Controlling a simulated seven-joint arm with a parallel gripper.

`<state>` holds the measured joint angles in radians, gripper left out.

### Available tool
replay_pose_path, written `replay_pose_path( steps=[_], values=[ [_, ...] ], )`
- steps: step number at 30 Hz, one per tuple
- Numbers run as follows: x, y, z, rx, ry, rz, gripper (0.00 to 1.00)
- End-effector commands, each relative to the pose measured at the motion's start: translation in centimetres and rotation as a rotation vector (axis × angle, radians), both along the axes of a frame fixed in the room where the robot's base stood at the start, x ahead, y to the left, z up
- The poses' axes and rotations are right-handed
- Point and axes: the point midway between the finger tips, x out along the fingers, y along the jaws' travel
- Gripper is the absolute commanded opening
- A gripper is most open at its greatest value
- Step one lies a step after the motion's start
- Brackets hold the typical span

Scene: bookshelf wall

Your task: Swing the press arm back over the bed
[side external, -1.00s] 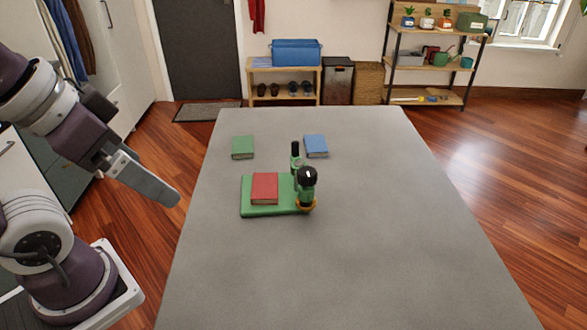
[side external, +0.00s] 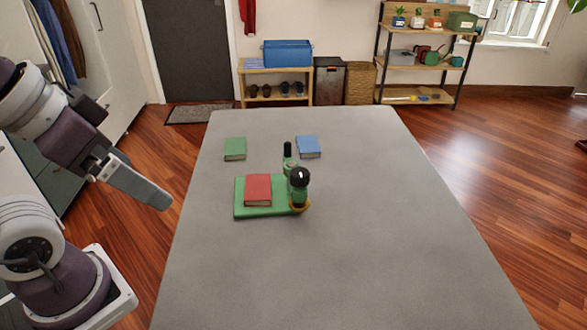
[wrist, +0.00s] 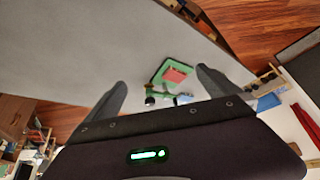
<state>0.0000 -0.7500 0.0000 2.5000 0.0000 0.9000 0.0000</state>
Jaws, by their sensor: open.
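The press has a flat green bed (side external: 265,212) on the grey table. A red book (side external: 258,190) lies on the bed. A post with a round black knob (side external: 299,174) stands at the bed's right edge, with a yellowish ring at its foot. The green press arm (side external: 289,167) points from the post toward the back, off the bed, with an upright black handle (side external: 287,150) on it. My gripper (side external: 168,203) is left of the table's near half, apart from the press. In the wrist view my gripper (wrist: 161,80) is open and empty, with the press beyond its fingers.
A green book (side external: 235,149) and a blue book (side external: 308,147) lie behind the press on the table (side external: 330,270). The table's front and right are clear. A bench with a blue bin (side external: 287,53) and a shelf (side external: 415,65) stand far back.

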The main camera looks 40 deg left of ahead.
Motion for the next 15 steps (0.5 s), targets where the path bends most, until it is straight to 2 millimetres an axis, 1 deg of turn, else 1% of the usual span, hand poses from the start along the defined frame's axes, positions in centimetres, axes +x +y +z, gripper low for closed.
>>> replay_pose_path(
  steps=[2, 3, 5, 7, 8, 9, 11, 12, 13, 14, 15],
  values=[
    [0.0, 0.0, 0.0, 0.000, 0.000, 0.000, 0.98],
    [0.1, 0.0, 0.1, 0.000, 0.001, 0.000, 0.90],
    [0.7, 0.0, 0.6, -0.002, 0.012, 0.004, 0.78],
    [2.8, 0.1, 1.9, -0.008, 0.047, 0.013, 0.65],
    [4.1, 0.1, 2.6, -0.011, 0.068, 0.018, 0.59],
    [6.3, 0.1, 3.6, -0.016, 0.101, 0.027, 0.51],
    [10.1, 0.3, 4.6, -0.023, 0.157, 0.042, 0.39],
    [12.8, 0.4, 4.8, -0.027, 0.194, 0.054, 0.38],
    [14.9, 0.5, 4.8, -0.029, 0.223, 0.063, 0.38],
    [17.0, 0.6, 4.6, -0.032, 0.252, 0.072, 0.38],
    [19.7, 0.8, 3.9, -0.034, 0.290, 0.082, 0.38]
  ],
)
